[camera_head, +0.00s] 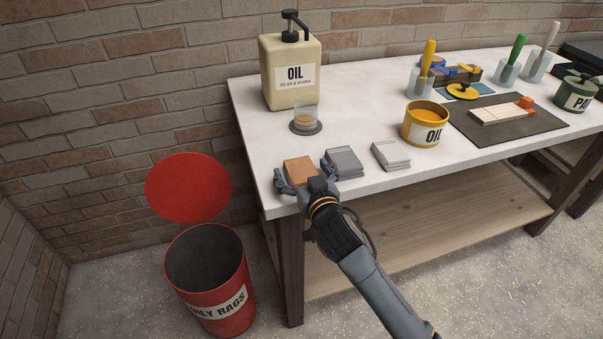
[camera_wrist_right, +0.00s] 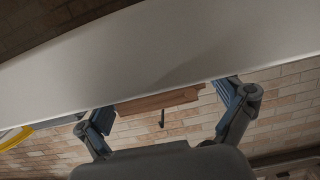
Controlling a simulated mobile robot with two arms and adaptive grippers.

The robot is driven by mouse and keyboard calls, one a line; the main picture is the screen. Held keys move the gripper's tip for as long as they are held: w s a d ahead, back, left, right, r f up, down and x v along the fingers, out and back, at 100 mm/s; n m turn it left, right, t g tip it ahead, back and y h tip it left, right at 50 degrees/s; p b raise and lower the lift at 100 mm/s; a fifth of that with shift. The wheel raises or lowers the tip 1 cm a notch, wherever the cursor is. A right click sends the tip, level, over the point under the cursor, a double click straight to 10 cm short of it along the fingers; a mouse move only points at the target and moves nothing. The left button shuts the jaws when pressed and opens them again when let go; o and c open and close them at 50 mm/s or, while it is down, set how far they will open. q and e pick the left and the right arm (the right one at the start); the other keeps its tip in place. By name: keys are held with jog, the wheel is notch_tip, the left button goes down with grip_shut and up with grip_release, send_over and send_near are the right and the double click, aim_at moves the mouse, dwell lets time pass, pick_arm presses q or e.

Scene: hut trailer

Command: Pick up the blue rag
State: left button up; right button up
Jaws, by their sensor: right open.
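Three small folded cloths lie in a row along the table's near left edge in the head view: an orange-brown one (camera_head: 299,168), a grey one (camera_head: 343,163) and a pale grey one (camera_head: 391,154). None looks clearly blue. My right gripper (camera_head: 304,172) is open at the orange-brown cloth, with one finger to its left and the other between it and the grey cloth. In the right wrist view, a flat brown thing (camera_wrist_right: 160,101) shows between the open fingers (camera_wrist_right: 168,100); contact cannot be told. My left gripper is not in view.
The white table (camera_head: 350,95) also bears an oil pump bottle (camera_head: 292,72), a small glass (camera_head: 305,117), a yellow oil tin (camera_head: 427,124) and a dark mat (camera_head: 545,125). A red rag bin (camera_head: 215,300) stands left of the table, its round red lid (camera_head: 188,187) raised.

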jog(key=c, duration=1.2)
